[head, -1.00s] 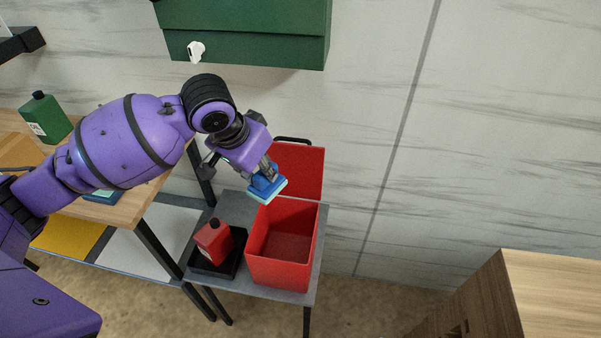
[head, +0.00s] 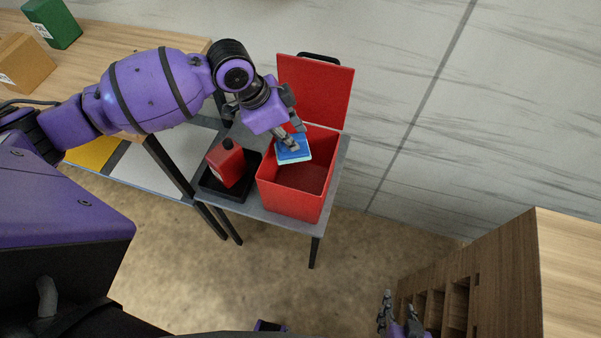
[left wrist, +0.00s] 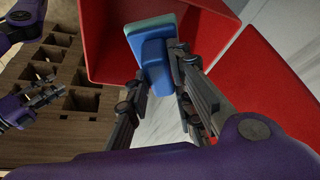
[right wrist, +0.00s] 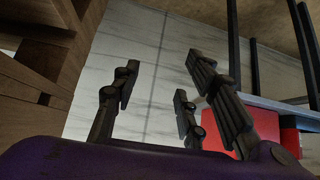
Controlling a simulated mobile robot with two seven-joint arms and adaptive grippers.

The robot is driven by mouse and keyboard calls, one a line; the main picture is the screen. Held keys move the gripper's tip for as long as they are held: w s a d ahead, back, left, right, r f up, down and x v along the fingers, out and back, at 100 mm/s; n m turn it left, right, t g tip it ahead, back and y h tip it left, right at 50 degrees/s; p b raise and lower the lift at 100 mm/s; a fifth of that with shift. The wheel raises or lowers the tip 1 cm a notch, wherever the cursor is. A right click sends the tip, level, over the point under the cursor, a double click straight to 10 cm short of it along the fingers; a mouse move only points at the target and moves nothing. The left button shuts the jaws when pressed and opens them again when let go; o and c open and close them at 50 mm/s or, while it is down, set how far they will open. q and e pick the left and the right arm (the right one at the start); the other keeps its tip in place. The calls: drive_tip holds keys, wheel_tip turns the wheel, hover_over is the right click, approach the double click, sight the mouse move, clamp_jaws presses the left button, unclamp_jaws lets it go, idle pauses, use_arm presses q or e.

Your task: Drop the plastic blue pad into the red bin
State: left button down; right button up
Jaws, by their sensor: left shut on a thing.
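The blue pad (head: 293,149), with a lighter blue-green underside, is held in my left gripper (head: 290,137). In the head view it is over the back left part of the open red bin (head: 295,203). The left wrist view shows the pad (left wrist: 155,65) between the fingers of my left gripper (left wrist: 158,85), with the red bin (left wrist: 100,50) behind it. The bin's red lid (head: 313,92) stands raised at the back. My right gripper (head: 402,318) is at the bottom of the head view; its fingers (right wrist: 155,95) are apart and empty in the right wrist view.
A red bottle (head: 226,163) stands on a black tray (head: 212,188) left of the bin, on the small grey table (head: 340,165). A wooden cabinet with compartments (head: 490,265) is at the right.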

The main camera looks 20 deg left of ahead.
use_arm(q)
drive_tip(key=shift+f+b, duration=0.3)
drive_tip(key=shift+f, duration=0.6)
drive_tip(key=shift+r, duration=0.15)
use_arm(e)
drive_tip(key=shift+d+f, duration=0.35)
drive_tip(key=shift+d, duration=0.05)
use_arm(q)
drive_tip(key=c, duration=1.5)
unclamp_jaws()
drive_tip(key=shift+o, duration=0.2)
use_arm(e)
drive_tip(key=shift+w+a, duration=0.1)
drive_tip(key=shift+a, duration=0.05)
use_arm(q)
drive_tip(key=v, duration=1.2)
drive_tip(key=shift+s, duration=0.15)
use_arm(e)
drive_tip(key=shift+s, duration=0.25)
